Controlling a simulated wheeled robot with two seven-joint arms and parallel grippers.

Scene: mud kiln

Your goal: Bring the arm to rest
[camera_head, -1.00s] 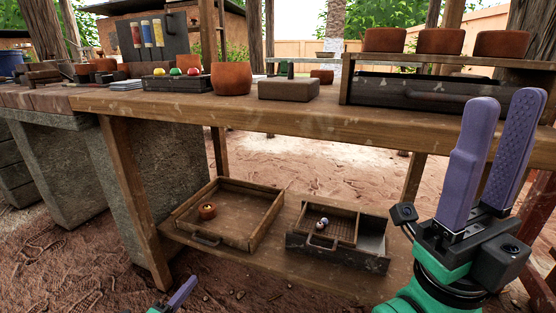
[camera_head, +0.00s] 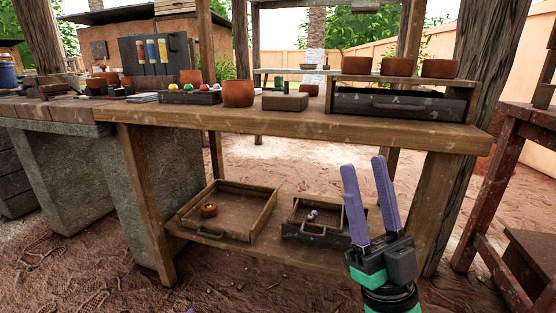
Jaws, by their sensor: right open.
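My right gripper (camera_head: 371,203) stands upright at the lower right of the head view, its two purple fingers apart with nothing between them. It is in front of the wooden workbench (camera_head: 300,124) and hides part of the dark metal tray (camera_head: 302,230) on the lower shelf. It appears clear of the bench. My left gripper is not visible, apart from perhaps a tiny tip at the bottom edge.
On the lower shelf, a wooden tray (camera_head: 262,215) holds a small clay pot (camera_head: 208,210). A reddish wooden table (camera_head: 520,125) stands at right. Sandy ground lies in front.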

